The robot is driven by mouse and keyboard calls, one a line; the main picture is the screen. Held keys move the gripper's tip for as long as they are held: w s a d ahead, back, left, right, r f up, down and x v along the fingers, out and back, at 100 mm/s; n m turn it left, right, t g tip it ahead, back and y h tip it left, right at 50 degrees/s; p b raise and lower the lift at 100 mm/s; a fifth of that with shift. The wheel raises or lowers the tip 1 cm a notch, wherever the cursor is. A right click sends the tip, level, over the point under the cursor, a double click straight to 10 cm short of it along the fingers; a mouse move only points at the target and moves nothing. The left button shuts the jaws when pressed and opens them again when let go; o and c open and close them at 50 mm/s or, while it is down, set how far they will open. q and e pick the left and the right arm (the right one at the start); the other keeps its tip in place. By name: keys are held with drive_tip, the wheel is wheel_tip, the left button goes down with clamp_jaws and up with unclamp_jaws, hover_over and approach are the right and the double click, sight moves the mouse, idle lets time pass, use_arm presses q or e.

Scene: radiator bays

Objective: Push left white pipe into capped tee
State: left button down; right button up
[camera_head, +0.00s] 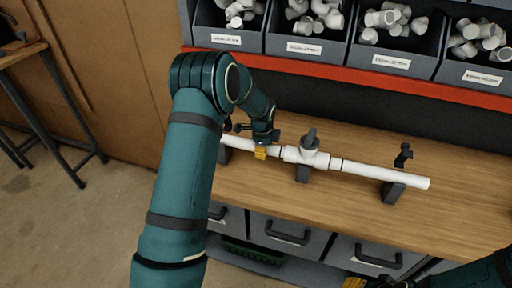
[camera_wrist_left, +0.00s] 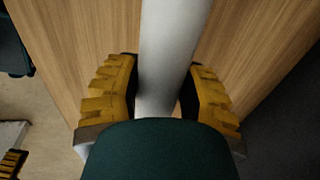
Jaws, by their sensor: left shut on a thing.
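The left white pipe (camera_head: 237,142) lies along the workbench, partly hidden behind my left arm. The white capped tee (camera_head: 306,155) sits to its right, with a grey cap on top. A dark line shows on the pipework just left of the tee; I cannot tell how deep the pipe sits in it. My left gripper (camera_head: 262,151) is shut on the left pipe near the tee. In the left wrist view its yellow fingers (camera_wrist_left: 160,95) flank the white pipe (camera_wrist_left: 168,50). My right gripper (camera_head: 366,284) shows only partly at the bottom edge; its jaws are unclear.
A right white pipe (camera_head: 385,174) extends from the tee over a dark support (camera_head: 392,193). Bins of white fittings (camera_head: 316,28) stand behind a red shelf edge (camera_head: 320,67). Grey drawers (camera_head: 285,232) are under the wooden bench (camera_head: 340,215), whose front is clear.

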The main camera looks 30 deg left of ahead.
use_arm(q)
drive_tip(key=shift+w+d, duration=0.1)
drive_tip(key=shift+d, duration=0.55)
drive_tip(key=c, duration=0.9)
unclamp_jaws()
drive_tip(key=o, duration=0.4)
drive_tip(key=shift+o, duration=0.2)
drive_tip(key=shift+d, duration=0.1)
drive_tip(key=shift+a, duration=0.2)
wheel_tip(320, 180, up, 12)
drive_tip(key=s, duration=0.2)
drive_tip(key=shift+d, duration=0.4)
drive_tip(key=shift+s+f, duration=0.1)
drive_tip(key=shift+f, duration=0.05)
